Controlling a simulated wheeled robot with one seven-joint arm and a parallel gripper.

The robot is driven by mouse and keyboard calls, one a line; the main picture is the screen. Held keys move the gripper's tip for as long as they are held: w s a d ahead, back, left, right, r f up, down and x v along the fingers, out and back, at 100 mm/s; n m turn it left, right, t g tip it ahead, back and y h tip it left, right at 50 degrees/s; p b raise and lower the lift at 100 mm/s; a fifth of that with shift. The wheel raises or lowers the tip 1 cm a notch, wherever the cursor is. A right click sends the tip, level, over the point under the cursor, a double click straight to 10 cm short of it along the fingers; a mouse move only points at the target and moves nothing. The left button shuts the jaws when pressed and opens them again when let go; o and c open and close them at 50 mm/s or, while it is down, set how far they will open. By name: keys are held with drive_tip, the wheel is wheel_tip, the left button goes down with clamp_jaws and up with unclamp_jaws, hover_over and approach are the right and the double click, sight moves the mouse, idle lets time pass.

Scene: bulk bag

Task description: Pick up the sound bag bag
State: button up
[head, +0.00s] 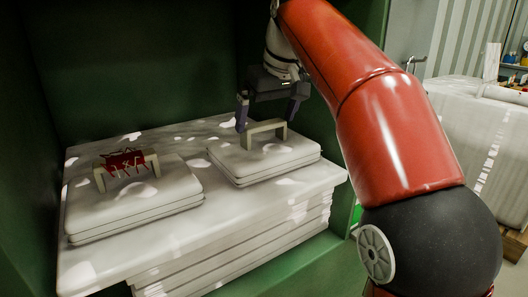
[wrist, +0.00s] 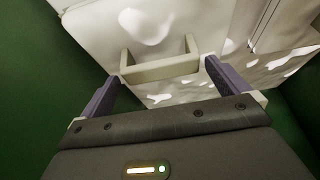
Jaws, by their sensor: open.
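Two pale flat bags, each with a beige strap handle, lie on a white stack. The right bag (head: 262,162) looks clean, with its handle (head: 265,130) standing up. The left bag (head: 135,205) has a red, torn-looking mark (head: 124,163) at its handle. My gripper (head: 268,122) is open at the right bag's handle. In the wrist view my gripper (wrist: 160,85) has a finger near each end of this handle (wrist: 160,68). Nothing is gripped. I cannot tell whether the fingers touch the handle.
The white stack (head: 230,225) stands in a green-walled bay (head: 140,60). Green walls rise behind and at the left. A large white wrapped bulk bag (head: 480,130) stands outside at the right.

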sight(265, 124)
drive_tip(key=b+x, duration=0.1)
drive_tip(key=x, duration=0.2)
drive_tip(key=shift+f, duration=0.4)
drive_tip(key=shift+r, duration=0.1)
drive_tip(key=c, duration=1.6)
